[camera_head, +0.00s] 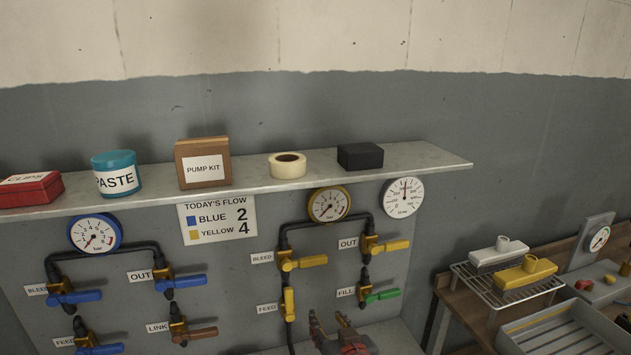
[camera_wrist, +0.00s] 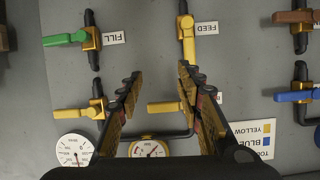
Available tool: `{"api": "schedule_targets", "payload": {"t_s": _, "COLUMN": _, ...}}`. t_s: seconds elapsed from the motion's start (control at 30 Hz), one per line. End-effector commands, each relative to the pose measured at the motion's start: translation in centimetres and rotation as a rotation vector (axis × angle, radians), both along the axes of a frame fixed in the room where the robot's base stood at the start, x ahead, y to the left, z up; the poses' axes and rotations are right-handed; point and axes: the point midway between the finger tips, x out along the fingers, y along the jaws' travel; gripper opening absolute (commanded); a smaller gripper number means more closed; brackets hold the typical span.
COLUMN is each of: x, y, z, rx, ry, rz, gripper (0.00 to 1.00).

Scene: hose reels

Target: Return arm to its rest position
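My gripper (camera_head: 329,320) is low in the head view, in front of the lower part of the yellow-gauge valve group. In the wrist view, which is upside down, my gripper (camera_wrist: 159,76) has its two fingers spread apart with nothing held between them. Past the fingers are the panel and the yellow FEED handle (camera_wrist: 188,47), which points along its pipe. The green FILL handle (camera_wrist: 64,39) is to the left, apart from the fingers. The yellow BLEED handle (camera_head: 305,263) and yellow OUT handle (camera_head: 390,246) stick out sideways. Most of my arm is out of view.
A shelf (camera_head: 430,165) above the panel holds a red box (camera_head: 30,190), PASTE tub (camera_head: 117,174), PUMP KIT box (camera_head: 203,165), tape roll (camera_head: 287,166) and black block (camera_head: 360,156). Blue-gauge valves are left. A bench with a wire rack (camera_head: 500,291) and tray (camera_head: 570,340) is right.

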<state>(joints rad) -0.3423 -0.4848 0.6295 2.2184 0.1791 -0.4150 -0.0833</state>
Motion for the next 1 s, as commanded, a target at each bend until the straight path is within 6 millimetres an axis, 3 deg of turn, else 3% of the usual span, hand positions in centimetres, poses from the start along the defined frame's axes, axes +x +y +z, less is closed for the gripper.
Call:
{"api": "schedule_targets", "payload": {"t_s": 0.03, "x": -0.8, "y": -1.4, "z": 1.3, "rx": -0.006, "ry": 0.038, "rz": -0.013, "gripper": 0.36}}
{"api": "schedule_targets", "payload": {"t_s": 0.27, "x": -7.5, "y": -7.5, "z": 3.7, "rx": -0.056, "ry": 0.281, "rz": -0.064, "gripper": 0.36}}
{"api": "schedule_targets", "payload": {"t_s": 0.5, "x": -17.4, "y": -13.4, "z": 5.2, "rx": -0.107, "ry": 0.527, "rz": -0.152, "gripper": 0.36}}
{"api": "schedule_targets", "payload": {"t_s": 0.63, "x": -21.8, "y": -15.2, "z": 5.4, "rx": -0.122, "ry": 0.622, "rz": -0.193, "gripper": 0.36}}
{"api": "schedule_targets", "payload": {"t_s": 0.8, "x": -24.5, "y": -16.2, "z": 5.5, "rx": -0.131, "ry": 0.682, "rz": -0.218, "gripper": 0.36}}
{"api": "schedule_targets", "payload": {"t_s": 1.0, "x": -24.7, "y": -16.2, "z": 5.4, "rx": -0.132, "ry": 0.689, "rz": -0.219, "gripper": 0.36}}
